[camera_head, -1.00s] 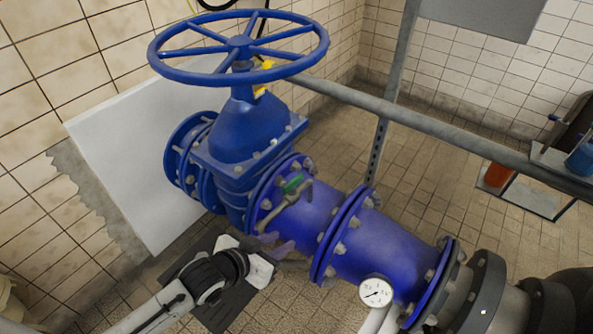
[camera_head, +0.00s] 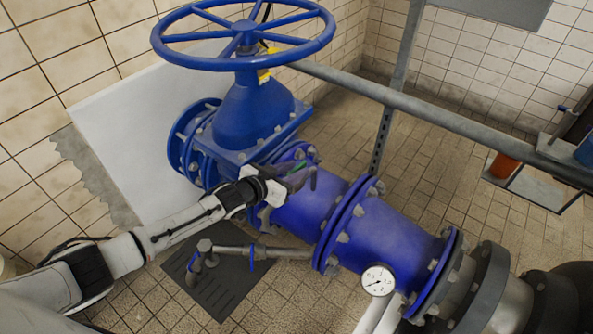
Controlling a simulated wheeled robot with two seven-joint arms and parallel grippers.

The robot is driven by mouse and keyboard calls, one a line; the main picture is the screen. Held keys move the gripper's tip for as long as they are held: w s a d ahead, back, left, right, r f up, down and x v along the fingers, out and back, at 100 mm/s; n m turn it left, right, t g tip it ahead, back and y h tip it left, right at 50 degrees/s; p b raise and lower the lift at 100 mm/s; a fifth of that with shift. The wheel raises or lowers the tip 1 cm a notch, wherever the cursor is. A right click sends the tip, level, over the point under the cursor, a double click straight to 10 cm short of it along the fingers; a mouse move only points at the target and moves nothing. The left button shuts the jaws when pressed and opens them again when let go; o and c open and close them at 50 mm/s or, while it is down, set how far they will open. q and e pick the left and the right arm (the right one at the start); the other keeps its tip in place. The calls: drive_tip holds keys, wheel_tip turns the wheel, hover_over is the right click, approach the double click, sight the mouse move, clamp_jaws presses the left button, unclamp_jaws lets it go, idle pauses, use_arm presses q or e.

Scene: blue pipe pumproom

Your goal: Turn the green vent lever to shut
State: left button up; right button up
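The green vent lever (camera_head: 298,167) sits on top of the blue pipe beside the large valve. Only a small green part of it shows; my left gripper hides most of the lever and its small valve body. My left gripper (camera_head: 303,181) reaches in from the left and is at the lever, its fingers pointing right over the pipe. Whether the fingers touch the lever or close around it cannot be told. My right gripper is not in view.
A blue handwheel (camera_head: 245,38) stands above the valve body, behind my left gripper. Below my arm, a thin grey side pipe with a small blue handle (camera_head: 252,258) joins the main blue pipe (camera_head: 390,245). A gauge (camera_head: 378,280) sits nearer. A grey rail (camera_head: 430,122) crosses behind.

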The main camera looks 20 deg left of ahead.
use_arm(q)
drive_tip(key=shift+w+d+f, duration=0.25)
drive_tip(key=shift+w, duration=0.3)
clamp_jaws()
